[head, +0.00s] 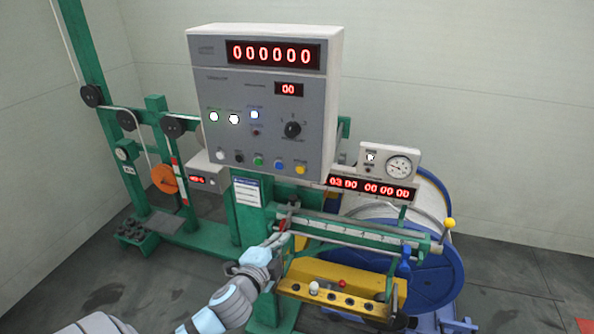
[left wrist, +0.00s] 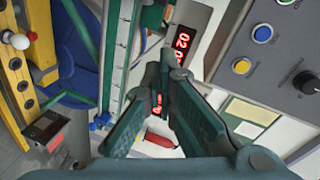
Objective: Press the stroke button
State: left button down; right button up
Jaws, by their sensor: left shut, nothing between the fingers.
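The grey control box (head: 262,100) stands upright in the middle of the head view. Along its lower face is a row of buttons: white (head: 220,155), black (head: 239,159), green (head: 258,162), blue (head: 279,165) and yellow (head: 300,169). I cannot read which one is labelled stroke. My left gripper (head: 281,238) is shut and empty, below the box and beside the green rail. In the left wrist view its fingers (left wrist: 165,78) point away from me, with the blue button (left wrist: 263,33) and yellow button (left wrist: 241,66) off to the right, untouched. My right gripper is not in view.
A black knob (head: 292,129) sits above the buttons. The green rail (head: 360,233) and a yellow tray (head: 335,283) with small knobs lie beside and below my gripper. A blue drum (head: 435,283) stands at right. Open floor (head: 520,275) lies beyond it.

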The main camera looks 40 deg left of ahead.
aim_at(300, 169)
pick_arm(q)
notch_tip(300, 169, up, 12)
jog(key=s+d+m+t+y, duration=0.1)
jog(key=m+t, duration=0.1)
jog(key=shift+s+d+m+y, duration=0.15)
jog(key=shift+s+m+y, duration=0.15)
jog(key=shift+s+m, duration=0.1)
jog(key=shift+r, duration=0.1)
jog(key=shift+w, duration=0.15)
jog(key=p+x, duration=0.1)
jog(key=x, duration=1.3)
jog(key=shift+r, duration=0.1)
